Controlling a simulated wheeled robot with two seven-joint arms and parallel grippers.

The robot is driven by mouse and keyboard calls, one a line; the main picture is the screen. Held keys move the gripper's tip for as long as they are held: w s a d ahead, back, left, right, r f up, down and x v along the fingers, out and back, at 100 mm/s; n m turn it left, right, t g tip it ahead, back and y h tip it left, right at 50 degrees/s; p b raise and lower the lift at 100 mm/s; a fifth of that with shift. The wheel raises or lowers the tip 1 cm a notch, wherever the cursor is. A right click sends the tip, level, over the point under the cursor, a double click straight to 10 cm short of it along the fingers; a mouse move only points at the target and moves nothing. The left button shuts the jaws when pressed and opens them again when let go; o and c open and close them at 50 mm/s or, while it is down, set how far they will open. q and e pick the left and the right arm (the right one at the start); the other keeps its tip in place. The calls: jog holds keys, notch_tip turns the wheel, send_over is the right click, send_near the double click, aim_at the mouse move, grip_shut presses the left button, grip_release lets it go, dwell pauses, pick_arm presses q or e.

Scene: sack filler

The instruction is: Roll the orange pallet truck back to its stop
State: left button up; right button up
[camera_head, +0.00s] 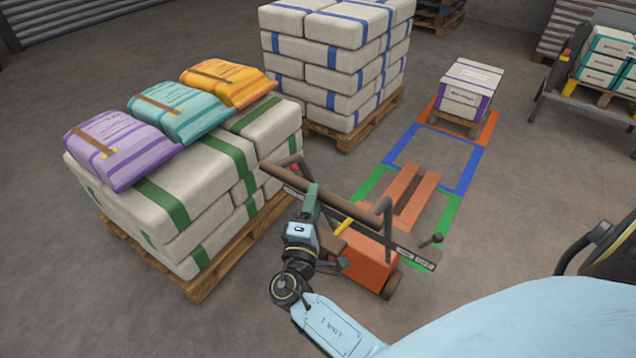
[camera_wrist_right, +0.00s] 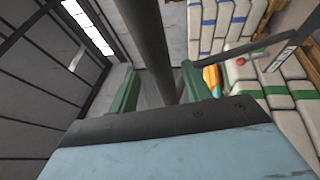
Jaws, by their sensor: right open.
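The orange pallet truck (camera_head: 366,262) stands at the lower middle in the head view. Its two empty forks (camera_head: 408,195) point away from me, over a green floor outline (camera_head: 447,214). Its brown handle frame (camera_head: 347,212) rises on the near side. My right gripper (camera_head: 311,197) is at the left part of the handle frame, with its green fingers open. In the right wrist view a dark bar (camera_wrist_right: 149,45) runs between the parted fingers of this gripper (camera_wrist_right: 158,86), with gaps on both sides. My left gripper is not in view. No stop can be made out with certainty.
Sacks with green bands (camera_head: 180,190) stand on a pallet (camera_head: 208,280) close left of the truck. Blue-banded sacks (camera_head: 335,75) stand behind. Beyond the forks are an empty blue outline (camera_head: 398,148) and an orange outline (camera_head: 488,127) with a loaded small pallet (camera_head: 455,124).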

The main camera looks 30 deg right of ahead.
jog(key=shift+x, duration=2.35)
grip_shut()
